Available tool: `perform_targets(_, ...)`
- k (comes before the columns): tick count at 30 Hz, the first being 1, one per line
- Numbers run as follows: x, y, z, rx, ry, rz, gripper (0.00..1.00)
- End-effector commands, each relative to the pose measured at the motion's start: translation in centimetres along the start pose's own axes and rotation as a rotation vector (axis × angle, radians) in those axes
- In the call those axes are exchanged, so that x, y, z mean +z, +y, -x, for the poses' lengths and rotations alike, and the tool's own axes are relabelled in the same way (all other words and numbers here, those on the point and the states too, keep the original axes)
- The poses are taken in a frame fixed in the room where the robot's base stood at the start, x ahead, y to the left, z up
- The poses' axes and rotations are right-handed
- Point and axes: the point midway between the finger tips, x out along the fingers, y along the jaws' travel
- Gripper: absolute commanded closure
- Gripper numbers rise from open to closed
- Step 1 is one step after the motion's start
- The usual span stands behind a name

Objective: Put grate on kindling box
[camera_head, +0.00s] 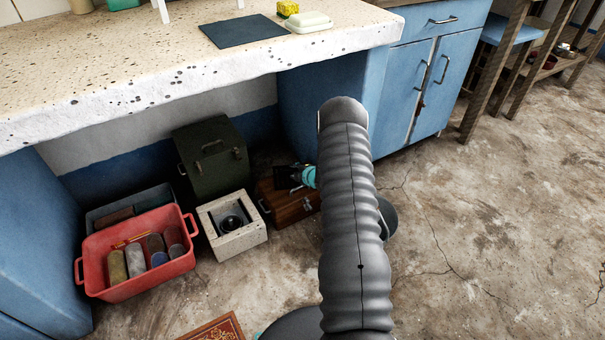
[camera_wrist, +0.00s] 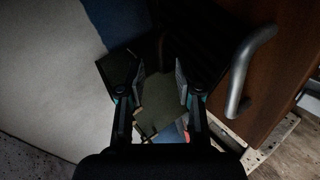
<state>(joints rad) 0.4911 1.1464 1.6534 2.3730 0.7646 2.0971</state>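No grate can be made out for certain in either view. A brown wooden box (camera_head: 291,206) with a metal handle, which may be the kindling box, stands on the floor under the trough. In the wrist view a brown wooden face (camera_wrist: 284,60) with a bent metal handle is close on the right. My gripper (camera_head: 303,176) is low over the wooden box, partly hidden by my arm. In the wrist view its two fingers (camera_wrist: 160,88) stand apart, with a dark shape behind them and a pale olive surface between them; nothing is clearly held.
A pale stone block (camera_head: 246,240) with a dark round opening stands left of the wooden box. Behind it is a dark green metal box (camera_head: 213,160). A red tub (camera_head: 125,283) with several cylinders is farther left. Blue cupboards (camera_head: 425,80) stand right; floor (camera_head: 480,220) there is clear.

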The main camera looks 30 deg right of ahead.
Motion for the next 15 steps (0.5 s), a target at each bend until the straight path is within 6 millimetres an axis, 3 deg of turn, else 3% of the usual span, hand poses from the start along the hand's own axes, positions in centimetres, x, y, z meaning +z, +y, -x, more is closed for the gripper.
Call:
perform_targets(6, 0.0, 0.1, 4.4, 0.0, -0.001, -0.001, 0.65)
perform_targets(15, -0.2, 0.2, 7.3, 0.001, 0.003, 0.009, 0.65)
